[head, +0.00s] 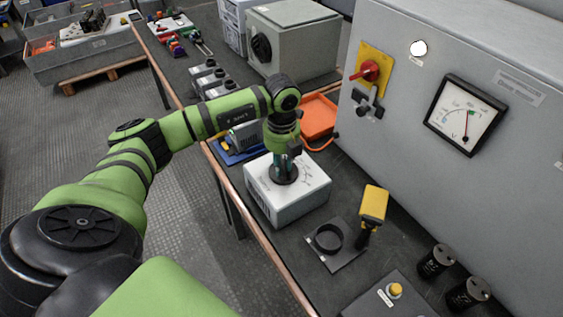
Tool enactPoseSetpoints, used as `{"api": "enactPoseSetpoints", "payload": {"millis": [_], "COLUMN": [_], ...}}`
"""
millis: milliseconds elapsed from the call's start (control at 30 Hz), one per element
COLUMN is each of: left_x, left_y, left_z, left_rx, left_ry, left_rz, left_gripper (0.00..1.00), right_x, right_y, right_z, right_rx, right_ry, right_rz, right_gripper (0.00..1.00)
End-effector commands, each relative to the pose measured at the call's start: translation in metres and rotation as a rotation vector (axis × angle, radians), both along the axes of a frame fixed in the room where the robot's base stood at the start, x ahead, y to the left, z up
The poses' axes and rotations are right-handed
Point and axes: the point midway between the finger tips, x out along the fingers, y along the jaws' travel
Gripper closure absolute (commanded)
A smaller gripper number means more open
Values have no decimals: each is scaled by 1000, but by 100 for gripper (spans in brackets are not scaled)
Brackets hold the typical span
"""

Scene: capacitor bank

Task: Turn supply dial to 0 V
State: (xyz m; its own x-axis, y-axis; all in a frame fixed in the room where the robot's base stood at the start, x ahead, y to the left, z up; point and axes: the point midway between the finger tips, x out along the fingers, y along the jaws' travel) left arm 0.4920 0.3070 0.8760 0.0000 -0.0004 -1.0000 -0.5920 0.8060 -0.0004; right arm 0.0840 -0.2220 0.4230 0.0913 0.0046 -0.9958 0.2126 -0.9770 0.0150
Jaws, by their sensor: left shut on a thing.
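The supply box (262,198) is a white-grey block on the bench, with printed markings on its top. The black supply dial (285,178) sits on that top, partly covered by my gripper. My left gripper (284,168) points straight down from above and is shut on the dial. The dial's pointer and the scale value it stands at cannot be read here. My right gripper is not in view.
A cabinet (400,140) stands behind the bench, with a red switch (369,71) and a panel meter (466,114). A yellow tool (373,205), a black ring on a plate (328,238) and two black capacitors (436,261) lie right of the box. An orange tray (318,116) is behind.

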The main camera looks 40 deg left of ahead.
Motion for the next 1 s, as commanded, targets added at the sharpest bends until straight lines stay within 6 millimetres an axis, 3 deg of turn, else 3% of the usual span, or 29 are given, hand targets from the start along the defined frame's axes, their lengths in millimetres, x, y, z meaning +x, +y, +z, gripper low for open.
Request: {"api": "enactPoseSetpoints", "payload": {"millis": [567, 600, 667, 1000], "left_x": [0, 0, 0, 0], "left_y": [0, 0, 0, 0], "left_z": [0, 0, 0, 1], "left_rx": [0, 0, 0, 1], "left_ry": [0, 0, 0, -1], "left_rz": [40, 40, 40, 37], "left_gripper": [100, 75, 55, 55], "right_x": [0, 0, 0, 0], "right_y": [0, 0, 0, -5], "right_z": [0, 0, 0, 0], "right_rx": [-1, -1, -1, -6], "right_ry": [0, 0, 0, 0], "right_rz": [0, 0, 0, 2], "right_gripper": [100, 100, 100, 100]}}
